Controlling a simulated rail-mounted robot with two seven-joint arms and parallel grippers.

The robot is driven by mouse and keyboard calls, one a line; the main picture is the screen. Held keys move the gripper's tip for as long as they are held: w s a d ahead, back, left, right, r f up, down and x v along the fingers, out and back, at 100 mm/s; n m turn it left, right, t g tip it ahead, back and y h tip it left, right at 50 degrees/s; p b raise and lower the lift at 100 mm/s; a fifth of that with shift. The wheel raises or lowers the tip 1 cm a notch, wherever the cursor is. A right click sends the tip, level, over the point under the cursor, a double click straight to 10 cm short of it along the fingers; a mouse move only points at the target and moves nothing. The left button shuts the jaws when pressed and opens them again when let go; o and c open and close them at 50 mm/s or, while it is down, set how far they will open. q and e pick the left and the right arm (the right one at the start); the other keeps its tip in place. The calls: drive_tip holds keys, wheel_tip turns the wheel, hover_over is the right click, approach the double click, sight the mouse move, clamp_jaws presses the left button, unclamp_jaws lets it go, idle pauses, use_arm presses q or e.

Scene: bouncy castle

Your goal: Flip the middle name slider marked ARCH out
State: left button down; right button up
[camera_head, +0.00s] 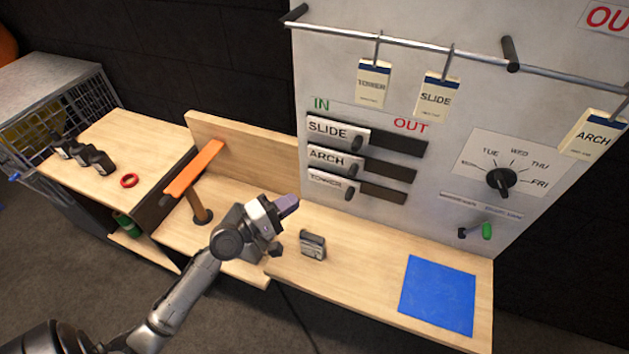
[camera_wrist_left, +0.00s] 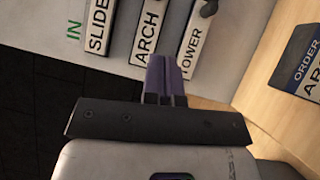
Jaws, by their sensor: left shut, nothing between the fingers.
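The ARCH name slider (camera_head: 328,158) is a white plate with a dark knob, the middle of three on the grey board. It sits at the left, IN side of its track, with the dark slot bare to its right. It also shows in the left wrist view (camera_wrist_left: 147,32). The SLIDE slider (camera_head: 330,128) above and the TOWER slider (camera_head: 326,183) below are also at the left. My left gripper (camera_head: 290,204) is shut and empty, below and left of the sliders. In the left wrist view its purple fingertips (camera_wrist_left: 165,70) appear just below the ARCH and TOWER plates.
A wooden bench (camera_head: 365,260) runs below the board, with a small dark block (camera_head: 313,244) and a blue mat (camera_head: 438,294). An orange-topped lever (camera_head: 195,170) stands at left. Name tags hang from a rail (camera_head: 420,46). A dial (camera_head: 500,181) is at right.

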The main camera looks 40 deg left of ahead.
use_arm(q)
drive_tip(key=shift+a+n, duration=0.3)
drive_tip(key=shift+a, duration=0.3)
drive_tip(key=shift+w, duration=0.15)
drive_tip(key=d+p+x, duration=0.2)
drive_tip(key=x, duration=1)
drive_tip(key=shift+d+r+p, duration=0.3)
drive_tip(key=shift+r, duration=0.15)
